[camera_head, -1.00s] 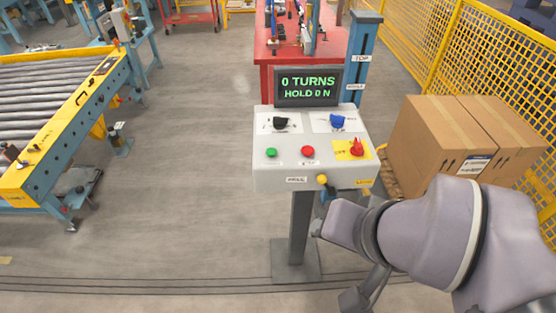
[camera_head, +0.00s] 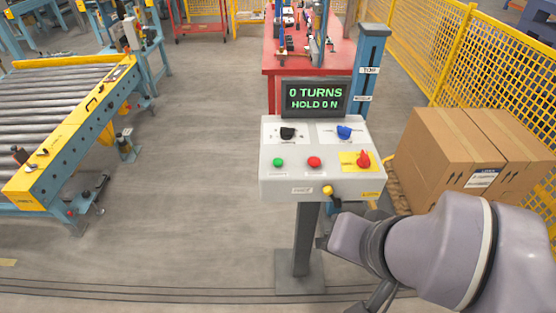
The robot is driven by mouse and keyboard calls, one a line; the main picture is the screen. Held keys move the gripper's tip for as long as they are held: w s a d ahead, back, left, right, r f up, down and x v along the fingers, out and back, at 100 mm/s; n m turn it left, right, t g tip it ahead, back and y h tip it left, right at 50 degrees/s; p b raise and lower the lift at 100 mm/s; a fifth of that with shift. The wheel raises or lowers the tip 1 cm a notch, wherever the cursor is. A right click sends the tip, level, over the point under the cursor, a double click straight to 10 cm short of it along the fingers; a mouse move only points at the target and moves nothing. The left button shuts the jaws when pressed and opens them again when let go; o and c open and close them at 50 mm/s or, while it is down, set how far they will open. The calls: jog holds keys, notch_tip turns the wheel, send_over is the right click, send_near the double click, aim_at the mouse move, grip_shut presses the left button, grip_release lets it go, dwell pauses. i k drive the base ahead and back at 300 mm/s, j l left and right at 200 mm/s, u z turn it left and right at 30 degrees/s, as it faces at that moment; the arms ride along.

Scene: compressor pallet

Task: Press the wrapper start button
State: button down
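The grey control panel (camera_head: 320,183) stands on a post in the middle of the view. Its green button (camera_head: 278,162) is at the left of the lower row, with a red button (camera_head: 314,162) to its right and a red knob on a yellow plate (camera_head: 362,159) at the far right. Black (camera_head: 287,133) and blue (camera_head: 344,132) selector knobs sit above. The display (camera_head: 316,98) reads "0 TURNS" and "HOLD 0 N". A yellow knob (camera_head: 327,190) is on the front lower edge. My arm is at the lower right, clear of the green button; I cannot make out my gripper's fingers.
A roller conveyor (camera_head: 60,150) stands at the left. Cardboard boxes (camera_head: 440,150) on a pallet are at the right, before a yellow mesh fence (camera_head: 480,60). A red bench (camera_head: 275,62) and a blue post (camera_head: 371,60) are behind the panel. Open floor lies between conveyor and panel.

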aim_at(277, 162)
jog(key=i+j+z, duration=0.1)
jog(key=j+z, duration=1.15)
jog(key=k+j+z, duration=0.1)
jog(key=j+z, duration=0.15)
jog(key=z, duration=0.15)
